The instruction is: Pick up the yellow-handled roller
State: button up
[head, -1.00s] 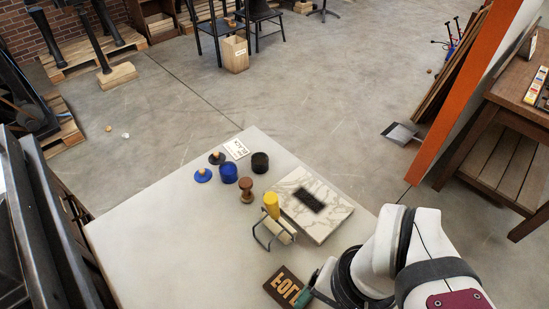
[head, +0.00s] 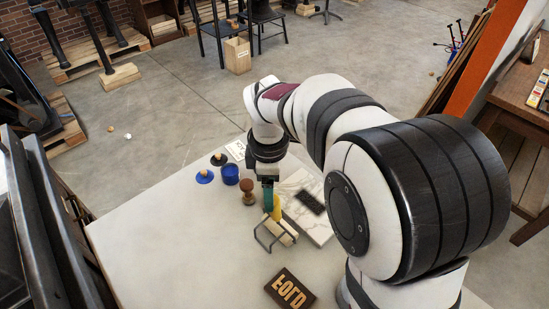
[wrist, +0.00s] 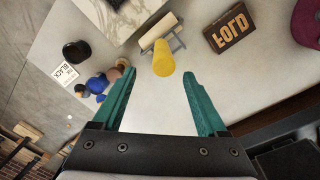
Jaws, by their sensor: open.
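The yellow-handled roller stands in a wire stand on the table, its yellow handle (head: 277,208) pointing up and its pale roller (head: 281,233) low in the stand. In the wrist view the yellow handle (wrist: 163,58) shows end-on, ahead of the fingertips and between their lines. My gripper (wrist: 160,75) has two green fingers spread wide with nothing between them. In the head view my gripper (head: 268,196) points down just left of the handle and partly covers it. I cannot tell from these views how far apart they are in height.
A marble slab (head: 318,232) with a dark ink patch lies right of the roller. A brown wooden stamp (head: 247,191) stands close on the left, with a blue jar (head: 230,174) beyond. A type block (head: 290,289) lies toward the front. The table's left side (head: 160,240) is clear.

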jog(key=f, duration=0.5)
jog(key=shift+d+f, duration=0.2)
jog(key=shift+f, duration=0.2)
grip_shut()
